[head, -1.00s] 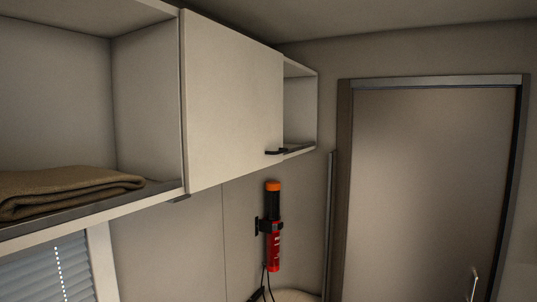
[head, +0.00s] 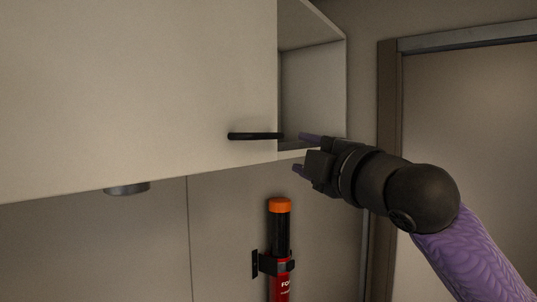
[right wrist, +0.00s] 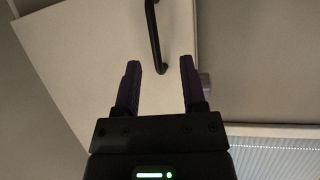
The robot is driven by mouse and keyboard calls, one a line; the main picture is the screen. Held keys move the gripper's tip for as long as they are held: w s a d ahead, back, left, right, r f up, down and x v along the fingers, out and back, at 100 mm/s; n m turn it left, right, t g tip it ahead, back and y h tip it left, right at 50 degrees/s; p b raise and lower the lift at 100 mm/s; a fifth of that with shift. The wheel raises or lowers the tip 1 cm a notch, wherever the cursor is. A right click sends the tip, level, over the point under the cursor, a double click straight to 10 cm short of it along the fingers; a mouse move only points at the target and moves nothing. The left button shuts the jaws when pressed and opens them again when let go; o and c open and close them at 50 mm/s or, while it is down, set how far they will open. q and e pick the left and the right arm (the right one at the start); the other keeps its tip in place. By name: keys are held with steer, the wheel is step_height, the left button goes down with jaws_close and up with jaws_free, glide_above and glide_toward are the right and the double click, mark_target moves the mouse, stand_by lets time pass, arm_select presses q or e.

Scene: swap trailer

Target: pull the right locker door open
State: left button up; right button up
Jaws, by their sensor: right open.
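The right locker door (head: 140,90) is a pale flat panel that fills the upper left of the head view, and it looks closed. Its black bar handle (head: 255,136) sits near its lower right corner. My right gripper (head: 303,153) is open and empty, just right of the handle and apart from it. In the right wrist view the handle (right wrist: 154,35) lies ahead of the two purple fingers (right wrist: 159,78), on the pale door (right wrist: 105,50), with nothing between the fingertips. My left gripper does not show.
An open cubby (head: 312,85) adjoins the door on its right. A red torch-like cylinder with an orange cap (head: 279,206) hangs in a wall bracket below. A door frame (head: 388,110) stands at the right. A window blind (right wrist: 275,150) shows in the right wrist view.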

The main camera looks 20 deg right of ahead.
mark_target(270, 138)
steer(key=p+x, duration=0.1)
steer(key=x, duration=0.2)
steer(key=p+x, duration=0.2)
steer(key=x, duration=0.1)
steer(key=a+r+p+x, duration=0.1)
steer(key=p+x, duration=0.1)
steer(key=x, duration=0.1)
steer(key=shift+s+a, duration=0.1)
steer(key=shift+s, duration=0.1)
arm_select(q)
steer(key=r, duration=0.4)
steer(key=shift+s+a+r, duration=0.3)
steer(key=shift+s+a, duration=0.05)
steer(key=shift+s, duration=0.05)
arm_select(e)
steer(key=shift+c, duration=0.3)
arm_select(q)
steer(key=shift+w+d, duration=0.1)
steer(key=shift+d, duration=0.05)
arm_select(e)
jaws_close()
steer(key=shift+f, duration=0.1)
